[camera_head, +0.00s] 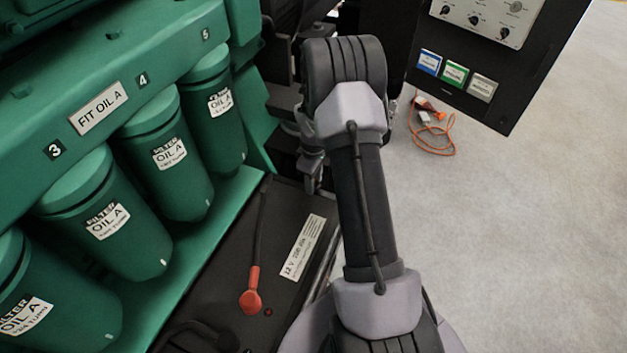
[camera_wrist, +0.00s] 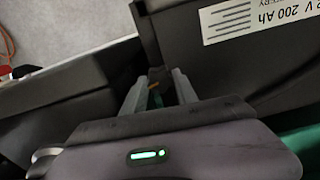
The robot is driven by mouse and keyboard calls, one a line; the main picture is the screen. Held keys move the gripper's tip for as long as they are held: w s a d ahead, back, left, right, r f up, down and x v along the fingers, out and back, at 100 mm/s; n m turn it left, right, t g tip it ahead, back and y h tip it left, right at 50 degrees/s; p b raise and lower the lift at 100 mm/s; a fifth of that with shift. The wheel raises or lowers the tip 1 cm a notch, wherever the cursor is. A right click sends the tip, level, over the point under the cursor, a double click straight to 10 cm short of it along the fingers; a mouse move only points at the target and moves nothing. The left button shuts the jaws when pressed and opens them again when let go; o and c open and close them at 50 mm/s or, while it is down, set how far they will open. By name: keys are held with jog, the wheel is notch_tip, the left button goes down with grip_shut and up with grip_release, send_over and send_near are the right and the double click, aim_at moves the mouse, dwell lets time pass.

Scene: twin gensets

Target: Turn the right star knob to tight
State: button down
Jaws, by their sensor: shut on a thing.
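In the wrist view my gripper (camera_wrist: 157,92) reaches down beside the black battery (camera_wrist: 220,58), its two grey fingers around something small and dark with a green part. This appears to be the right star knob, but its shape is mostly hidden between the fingers. In the head view my arm hides the gripper and the knob. The battery (camera_head: 303,247) with its white 12 V label lies left of my arm there. I cannot see how tight the knob is.
Green oil filters (camera_head: 170,160) stand left of the battery. A red terminal cap (camera_head: 251,299) with a black cable sits on the battery top. A black control panel (camera_head: 480,70) hangs at upper right. An orange cable (camera_head: 436,138) lies on the open grey floor.

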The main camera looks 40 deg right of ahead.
jog(key=m, duration=1.1)
jog(key=shift+d, duration=0.1)
jog(key=m+b, duration=0.1)
jog(key=m, duration=0.4)
jog(key=shift+m+b, duration=0.4)
jog(key=shift+m, duration=2)
jog(key=c, duration=0.9)
grip_release()
jog(key=shift+c, duration=0.2)
